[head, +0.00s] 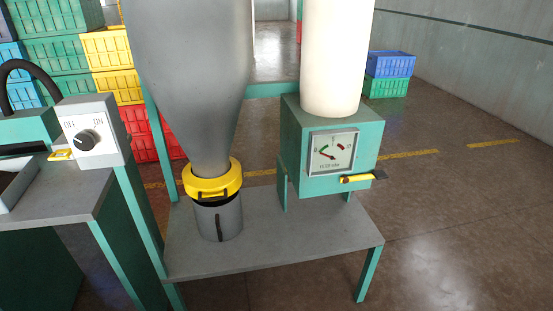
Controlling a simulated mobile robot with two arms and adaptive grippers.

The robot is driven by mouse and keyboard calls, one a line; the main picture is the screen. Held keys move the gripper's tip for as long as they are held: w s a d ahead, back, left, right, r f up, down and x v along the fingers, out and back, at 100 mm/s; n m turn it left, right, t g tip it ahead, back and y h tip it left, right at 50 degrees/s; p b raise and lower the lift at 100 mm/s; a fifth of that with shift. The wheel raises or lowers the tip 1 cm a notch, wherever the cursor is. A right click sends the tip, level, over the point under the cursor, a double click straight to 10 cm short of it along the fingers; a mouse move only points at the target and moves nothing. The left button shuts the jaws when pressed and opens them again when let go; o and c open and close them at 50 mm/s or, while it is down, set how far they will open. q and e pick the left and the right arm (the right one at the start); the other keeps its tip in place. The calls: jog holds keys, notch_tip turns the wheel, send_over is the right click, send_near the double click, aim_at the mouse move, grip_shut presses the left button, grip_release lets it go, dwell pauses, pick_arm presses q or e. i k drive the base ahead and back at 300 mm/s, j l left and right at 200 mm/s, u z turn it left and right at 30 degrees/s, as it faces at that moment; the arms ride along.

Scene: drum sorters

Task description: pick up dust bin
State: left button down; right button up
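A grey cylindrical bin (226,222), which looks like the dust bin, stands upright on a grey table (300,243). A dark vertical handle or slot shows on its front. A yellow collar (212,184) sits directly above the bin, at the bottom of a large grey cone (195,70). The collar and cone hide the bin's top, apart from a dark rim just under the collar. I cannot tell whether the bin touches the collar. Neither of my grippers is in view.
Right of the cone, a green gauge box (297,150) with a yellow lever (356,179) carries a white cylinder (335,55). A switch box (93,132) stands at left. Coloured crates (62,55) are stacked behind. The floor (450,240) at right is clear.

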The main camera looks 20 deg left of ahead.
aim_at(218, 213)
jog(key=i+l+u, duration=0.15)
jog(key=u, duration=1)
jog(key=i+l+u, duration=0.1)
jog(key=l+u, duration=0.2)
jog(key=l, duration=0.35)
jog(key=l+u, duration=0.3)
jog(key=l, duration=0.4)
jog(key=l+u, duration=0.3)
jog(key=l, duration=0.35)
jog(key=k+l+u, duration=0.15)
jog(key=l+u, duration=0.15)
jog(key=l, duration=0.35)
